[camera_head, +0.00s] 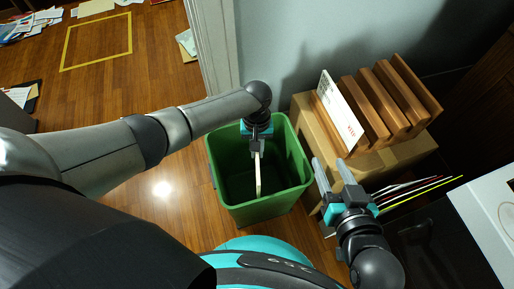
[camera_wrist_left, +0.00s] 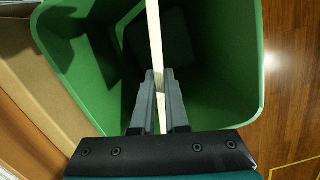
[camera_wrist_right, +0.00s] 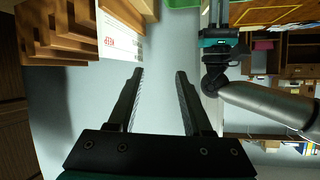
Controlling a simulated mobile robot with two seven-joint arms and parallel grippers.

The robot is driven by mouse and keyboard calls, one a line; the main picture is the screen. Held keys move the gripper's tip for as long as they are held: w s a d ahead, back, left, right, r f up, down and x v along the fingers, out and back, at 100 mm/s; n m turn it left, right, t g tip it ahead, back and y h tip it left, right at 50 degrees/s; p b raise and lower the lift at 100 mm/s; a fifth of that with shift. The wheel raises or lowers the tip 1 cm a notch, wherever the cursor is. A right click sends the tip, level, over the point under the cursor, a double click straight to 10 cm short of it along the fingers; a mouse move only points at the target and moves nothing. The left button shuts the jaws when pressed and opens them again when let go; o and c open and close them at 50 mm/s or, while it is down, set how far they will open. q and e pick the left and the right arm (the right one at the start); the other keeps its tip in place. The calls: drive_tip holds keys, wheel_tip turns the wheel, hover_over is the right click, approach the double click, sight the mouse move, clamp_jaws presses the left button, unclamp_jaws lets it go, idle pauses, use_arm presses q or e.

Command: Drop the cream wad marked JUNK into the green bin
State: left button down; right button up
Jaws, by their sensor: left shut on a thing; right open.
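The cream wad (camera_head: 258,177) shows edge-on as a thin pale strip; its JUNK mark is not visible. My left gripper (camera_head: 257,147) is shut on the wad and holds it over the open mouth of the green bin (camera_head: 263,211). In the left wrist view the wad (camera_wrist_left: 154,35) runs between the closed fingers (camera_wrist_left: 160,82), with the bin's green walls (camera_wrist_left: 85,70) around and below. The bin looks empty where I can see inside. My right gripper (camera_head: 331,170) is open and empty, to the right of the bin; its parted fingers (camera_wrist_right: 158,76) hold nothing.
A wooden slotted rack (camera_head: 392,100) holding a white card with red lettering (camera_head: 341,112) stands on a cardboard box (camera_head: 318,141) right of the bin. A white doorframe (camera_head: 212,45) rises behind. Papers (camera_head: 38,22) and a yellow floor square (camera_head: 98,42) lie farther left.

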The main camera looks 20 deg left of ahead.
use_arm(q)
wheel_tip(320, 180, down, 2)
drive_tip(key=shift+f+b, duration=0.1)
drive_tip(key=shift+b, duration=0.4)
drive_tip(key=shift+f+b, duration=0.45)
drive_tip(key=shift+f, duration=0.5)
wheel_tip(320, 180, down, 2)
drive_tip(key=shift+f, duration=0.25)
drive_tip(key=shift+w+f, duration=0.15)
drive_tip(key=shift+f, duration=1.25)
use_arm(e)
drive_tip(key=shift+s+a+r+m+t+y, duration=0.2)
drive_tip(key=shift+s+a+r+t+y, duration=0.15)
drive_tip(key=shift+a+r+t, duration=0.45)
drive_tip(key=shift+s+a+r+m+t+y, duration=0.25)
drive_tip(key=shift+a+r+t+y, duration=0.15)
drive_tip(key=shift+t, duration=0.7)
use_arm(q)
drive_tip(key=c, duration=0.8)
unclamp_jaws()
drive_tip(key=shift+c, duration=0.2)
